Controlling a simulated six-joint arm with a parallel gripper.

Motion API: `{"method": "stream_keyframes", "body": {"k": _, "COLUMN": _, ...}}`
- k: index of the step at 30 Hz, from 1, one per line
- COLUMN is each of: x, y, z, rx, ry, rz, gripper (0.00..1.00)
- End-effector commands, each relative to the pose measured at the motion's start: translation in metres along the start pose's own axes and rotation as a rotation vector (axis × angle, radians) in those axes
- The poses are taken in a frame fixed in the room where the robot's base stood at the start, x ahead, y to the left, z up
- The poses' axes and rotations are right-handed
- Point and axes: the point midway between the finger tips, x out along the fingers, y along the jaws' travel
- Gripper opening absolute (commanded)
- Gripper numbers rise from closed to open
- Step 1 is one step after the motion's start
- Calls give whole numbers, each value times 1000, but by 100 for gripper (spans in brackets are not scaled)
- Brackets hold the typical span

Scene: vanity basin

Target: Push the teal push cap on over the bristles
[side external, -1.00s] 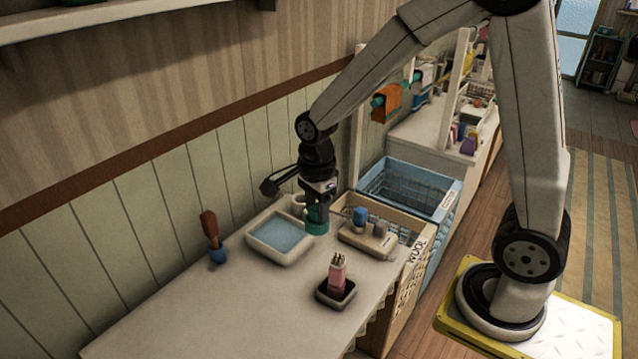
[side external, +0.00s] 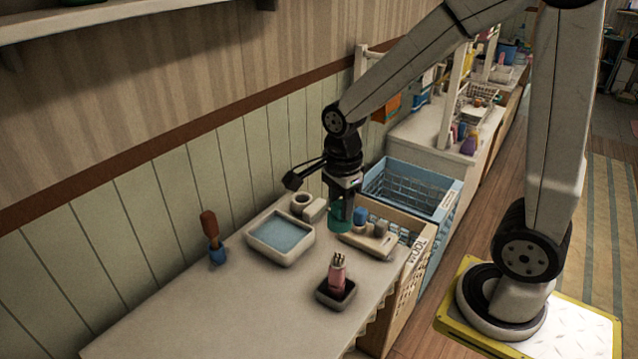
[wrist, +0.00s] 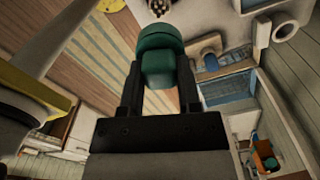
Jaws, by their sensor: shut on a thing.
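The teal push cap (side external: 338,219) is held in my gripper (side external: 344,205), above the counter beside the basin. In the wrist view the cap (wrist: 158,62) sits between the two fingers of my gripper (wrist: 160,85). The brush with bristles (side external: 337,273) has a pink body and stands upright in a dark square holder (side external: 322,297), bristles up. Its bristle tips also show at the top of the wrist view (wrist: 158,7). The cap is apart from the bristles, behind them and higher in the side view.
A white basin with blue water (side external: 301,253) lies left of the cap. A beige block with a blue knob (side external: 379,240) stands close at right. A white ring-shaped holder (side external: 302,199) is behind. A red-brown-handled tool in a blue cup (side external: 211,232) stands at left. The front left counter is clear.

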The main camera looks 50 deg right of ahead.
Motion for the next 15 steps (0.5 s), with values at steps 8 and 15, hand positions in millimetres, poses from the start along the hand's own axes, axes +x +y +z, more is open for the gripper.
{"method": "stream_keyframes", "body": {"k": 8, "x": 11, "y": 0, "z": 0, "rx": 0, "ry": 1, "rz": 2, "gripper": 0}}
{"method": "stream_keyframes", "body": {"k": 15, "x": 27, "y": 0, "z": 0, "rx": 0, "ry": 1, "rz": 3, "gripper": 0}}
